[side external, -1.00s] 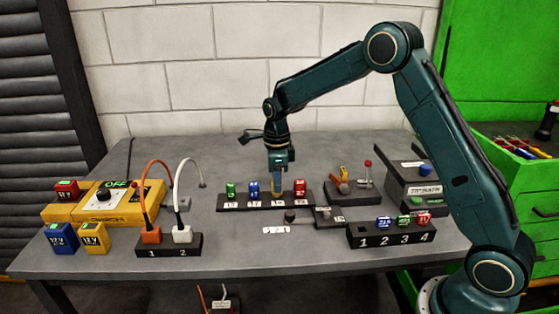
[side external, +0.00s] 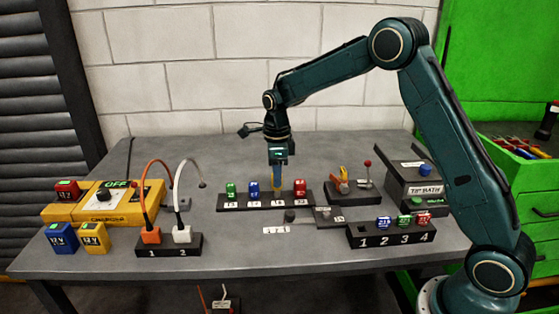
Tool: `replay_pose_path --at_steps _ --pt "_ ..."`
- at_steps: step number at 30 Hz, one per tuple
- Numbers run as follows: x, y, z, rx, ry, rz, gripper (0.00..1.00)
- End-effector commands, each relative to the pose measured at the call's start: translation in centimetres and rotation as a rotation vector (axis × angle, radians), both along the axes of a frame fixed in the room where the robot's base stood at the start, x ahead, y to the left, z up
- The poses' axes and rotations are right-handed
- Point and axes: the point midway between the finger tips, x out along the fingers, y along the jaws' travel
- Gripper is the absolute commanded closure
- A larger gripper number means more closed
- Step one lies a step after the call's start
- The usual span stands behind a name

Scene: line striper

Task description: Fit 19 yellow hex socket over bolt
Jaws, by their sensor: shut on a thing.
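My gripper (side external: 277,169) points straight down over the dark socket rack (side external: 232,206) in the middle of the table. It is shut on the yellow socket (side external: 277,184), which is upright. The socket's lower end is close to the rack, and I cannot tell whether it is clear of it. Green (side external: 231,190), blue (side external: 253,189) and red (side external: 299,188) sockets stand in the same rack. A small dark round piece (side external: 290,215) stands in front of the rack, beside a small labelled block (side external: 328,214). I cannot tell for sure which is the bolt.
A numbered holder (side external: 391,239) with several coloured blocks is at front right. A lever fixture (side external: 353,189) and a grey bath unit (side external: 411,186) stand behind it. A yellow charger (side external: 105,206) and a cable block (side external: 168,245) are at left. The front middle table is mostly clear.

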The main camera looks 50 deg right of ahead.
Motion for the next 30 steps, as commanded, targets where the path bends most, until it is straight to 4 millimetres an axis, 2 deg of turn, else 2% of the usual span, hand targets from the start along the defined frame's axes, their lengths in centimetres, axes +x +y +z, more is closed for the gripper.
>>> replay_pose_path --at_steps 19,30 --pt "0.0 0.0 2.3 0.0 -0.001 0.0 0.92" --pt "0.0 0.0 2.6 0.0 0.0 0.0 0.92"
